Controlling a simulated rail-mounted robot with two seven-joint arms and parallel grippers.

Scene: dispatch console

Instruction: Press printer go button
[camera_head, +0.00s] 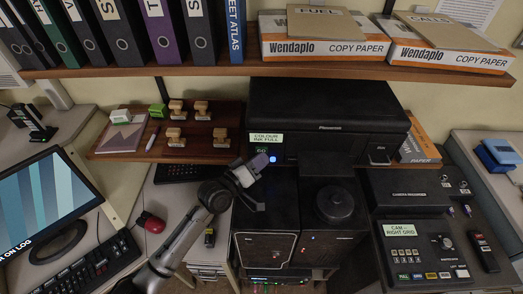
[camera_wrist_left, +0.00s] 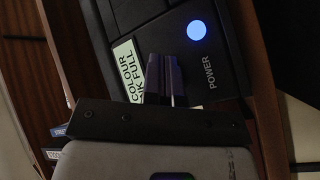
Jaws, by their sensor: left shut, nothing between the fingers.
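The black printer (camera_head: 330,110) stands under the upper shelf. Its front carries a pale label (camera_head: 266,138) reading "COLOUR INK FULL", with a small green lit mark (camera_head: 262,150) just below it. A round blue-lit button (camera_head: 273,159) sits beside that mark. In the left wrist view this blue button (camera_wrist_left: 197,31) has the word POWER by it. My left gripper (camera_head: 254,163) is shut and empty, close in front of the panel. In the left wrist view its fingertips (camera_wrist_left: 163,78) lie between the label (camera_wrist_left: 128,68) and POWER, hiding that panel area. I cannot tell whether they touch. My right gripper is not in view.
A wooden shelf (camera_head: 110,155) with several stamps is left of the printer. An upper shelf (camera_head: 280,72) with binders and paper boxes hangs above. A dark unit with a round knob (camera_head: 335,204) stands below the printer. A control panel (camera_head: 428,250) is at right.

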